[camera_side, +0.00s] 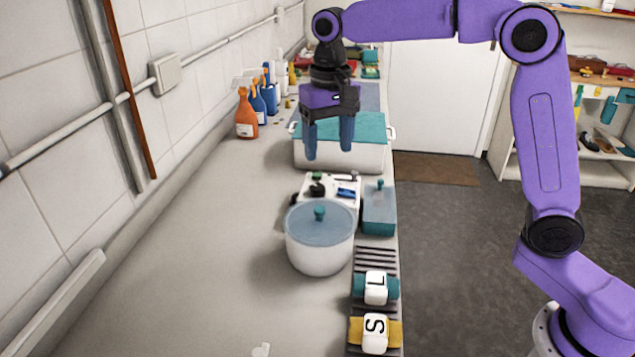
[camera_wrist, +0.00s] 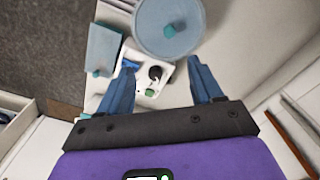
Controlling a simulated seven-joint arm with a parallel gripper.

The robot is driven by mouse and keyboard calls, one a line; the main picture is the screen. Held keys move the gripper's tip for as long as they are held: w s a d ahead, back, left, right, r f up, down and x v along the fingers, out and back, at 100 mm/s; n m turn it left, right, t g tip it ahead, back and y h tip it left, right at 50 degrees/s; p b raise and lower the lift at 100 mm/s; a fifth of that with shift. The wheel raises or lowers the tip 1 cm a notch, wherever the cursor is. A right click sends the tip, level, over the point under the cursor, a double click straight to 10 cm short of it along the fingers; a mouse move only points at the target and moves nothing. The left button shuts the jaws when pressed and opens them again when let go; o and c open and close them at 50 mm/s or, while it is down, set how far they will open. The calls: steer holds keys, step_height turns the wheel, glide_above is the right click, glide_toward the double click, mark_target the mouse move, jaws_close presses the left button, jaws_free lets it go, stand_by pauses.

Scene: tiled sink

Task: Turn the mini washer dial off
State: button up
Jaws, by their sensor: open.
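A small white unit (camera_side: 346,181), likely the mini washer, sits on the counter behind a lidded pot. It carries a black round knob (camera_side: 317,189), a small green part and a blue part. In the wrist view the unit (camera_wrist: 140,82) lies between my fingers, with the black knob (camera_wrist: 155,73) and a green knob (camera_wrist: 149,92) on it. Which of these is the dial, and its setting, I cannot tell. My gripper (camera_side: 328,142) is open and empty, pointing down, above and apart from the unit. It also shows in the wrist view (camera_wrist: 161,65).
The white pot (camera_side: 320,255) with a blue lid stands in front of the unit. A teal box (camera_side: 379,210) is right of it; a large teal-lidded container (camera_side: 340,155) stands behind. Spray bottles (camera_side: 247,115) line the wall. The left counter is clear.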

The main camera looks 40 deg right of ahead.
mark_target(318, 187)
steer(key=w+d+r+m, duration=0.1)
steer(key=w+d+m, duration=0.45)
steer(key=w, duration=0.45)
steer(key=shift+m, duration=0.35)
steer(key=f, duration=1.7)
steer(key=shift+s+a+f, duration=0.1)
steer(key=shift+a, duration=0.2)
steer(key=c, duration=1.1)
